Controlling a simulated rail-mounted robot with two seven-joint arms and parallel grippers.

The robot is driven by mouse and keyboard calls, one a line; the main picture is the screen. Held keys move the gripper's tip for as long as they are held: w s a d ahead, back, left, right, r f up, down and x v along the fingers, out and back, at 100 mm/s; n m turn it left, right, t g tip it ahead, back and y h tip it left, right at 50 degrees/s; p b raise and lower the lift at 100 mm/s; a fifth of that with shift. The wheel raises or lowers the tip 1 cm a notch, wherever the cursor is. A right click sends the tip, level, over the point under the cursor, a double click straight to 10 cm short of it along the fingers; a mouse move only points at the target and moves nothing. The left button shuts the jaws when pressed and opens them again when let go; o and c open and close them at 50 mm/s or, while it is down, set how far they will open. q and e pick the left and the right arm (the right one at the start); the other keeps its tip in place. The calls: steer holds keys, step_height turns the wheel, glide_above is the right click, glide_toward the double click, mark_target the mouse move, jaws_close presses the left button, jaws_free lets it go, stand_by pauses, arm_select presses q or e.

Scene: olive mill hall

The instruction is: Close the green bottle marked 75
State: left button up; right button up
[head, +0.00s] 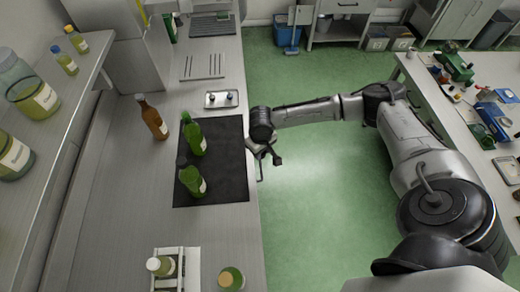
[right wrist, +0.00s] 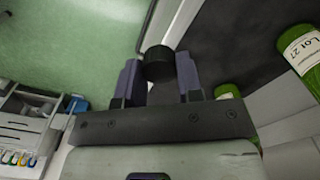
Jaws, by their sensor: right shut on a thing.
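Two green bottles stand on the black mat (head: 228,165): a farther one (head: 194,138) and a nearer one (head: 193,180) with a dark top. No mark 75 is readable in either view. In the right wrist view, one green bottle (right wrist: 303,55) has a label reading "Lot 27"; part of another green bottle (right wrist: 228,92) shows behind the gripper. My right gripper (head: 269,158) is off the mat's right side, at the counter edge, apart from the bottles. Its fingers are shut on a black cylindrical cap (right wrist: 160,63). My left gripper is out of view.
A brown bottle (head: 153,120) stands left of the mat. A small metal tray (head: 221,99) lies behind it. A white rack (head: 176,270) and a jar (head: 231,278) are at the near end.

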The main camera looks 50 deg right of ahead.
steer(key=s+a+r+n+p, duration=0.1)
steer(key=a+r+p, duration=0.5)
steer(key=r, duration=0.8)
steer(key=s+a+r+n+p, duration=0.1)
steer(key=a+r+p, duration=0.5)
steer(key=r, duration=0.8)
steer(key=s+a+r+p, duration=0.1)
steer(key=a+r+p, duration=0.6)
steer(key=r, duration=0.7)
steer(key=shift+s+r+n+p, duration=0.3)
steer(key=shift+r+n+p, duration=0.05)
steer(key=shift+n+p, duration=0.1)
